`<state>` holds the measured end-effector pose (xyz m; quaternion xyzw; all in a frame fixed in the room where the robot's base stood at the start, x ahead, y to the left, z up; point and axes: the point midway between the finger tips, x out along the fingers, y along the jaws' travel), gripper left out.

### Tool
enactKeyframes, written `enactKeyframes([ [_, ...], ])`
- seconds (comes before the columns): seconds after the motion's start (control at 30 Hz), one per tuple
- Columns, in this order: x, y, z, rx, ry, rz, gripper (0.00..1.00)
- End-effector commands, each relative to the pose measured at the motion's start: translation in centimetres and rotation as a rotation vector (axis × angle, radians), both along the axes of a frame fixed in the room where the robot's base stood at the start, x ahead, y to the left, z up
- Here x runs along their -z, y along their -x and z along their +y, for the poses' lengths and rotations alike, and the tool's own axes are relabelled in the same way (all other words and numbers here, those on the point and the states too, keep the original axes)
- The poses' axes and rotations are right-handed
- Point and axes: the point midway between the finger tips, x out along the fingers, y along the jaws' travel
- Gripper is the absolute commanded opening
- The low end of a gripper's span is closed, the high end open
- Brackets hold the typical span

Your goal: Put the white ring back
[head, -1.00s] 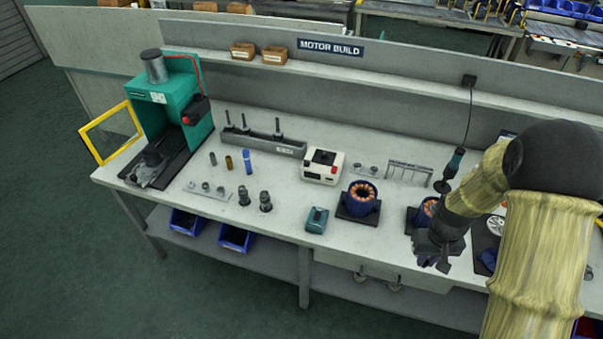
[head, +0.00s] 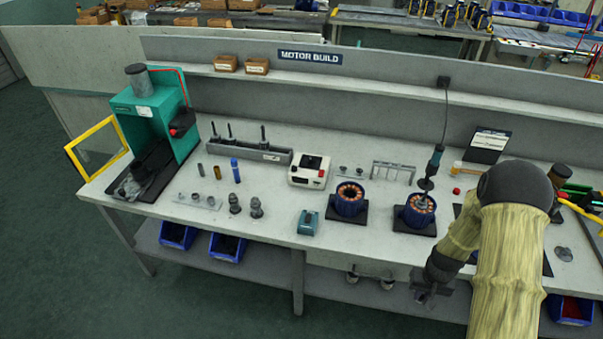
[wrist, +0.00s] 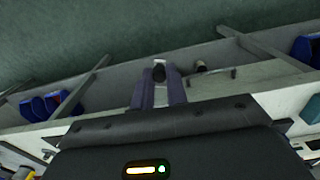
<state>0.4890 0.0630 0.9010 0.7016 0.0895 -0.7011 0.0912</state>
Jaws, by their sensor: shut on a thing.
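My gripper (head: 428,292) is at the front edge of the bench (head: 280,222), low in front of the dark mat on the right. In the wrist view its two fingers (wrist: 160,92) are shut on a small dark piece with a pale edge (wrist: 159,72). The piece is too small and too hidden to tell whether it is the white ring. I cannot pick out a white ring anywhere else now. My forearm hides much of the right-hand mat in the head view.
Two blue motor housings with copper windings, one left (head: 349,199) and one right (head: 417,211), stand on black bases. A hanging screwdriver (head: 432,168) is over the right one. A teal box (head: 308,222), a white device (head: 309,171) and a green press (head: 153,112) stand leftward. Floor in front is clear.

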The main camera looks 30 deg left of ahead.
Motion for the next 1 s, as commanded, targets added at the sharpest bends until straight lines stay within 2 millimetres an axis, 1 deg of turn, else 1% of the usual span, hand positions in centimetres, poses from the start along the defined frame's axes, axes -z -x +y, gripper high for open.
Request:
enactKeyframes([
  [0.03,1.7,0.4,-0.8,0.027,0.001,0.007,0.00],
  [0.17,6.2,1.3,-3.0,0.112,0.000,0.009,0.00],
  [0.2,7.6,1.8,-3.7,0.140,0.000,0.009,0.00],
  [0.3,10.6,2.8,-5.2,0.202,0.000,0.007,0.00],
  [0.4,12.4,3.5,-6.0,0.240,-0.001,0.004,0.00],
  [0.53,13.1,3.8,-6.4,0.259,-0.001,0.000,0.00],
  [1.0,13.1,3.8,-6.5,0.260,-0.001,0.000,0.00],
])
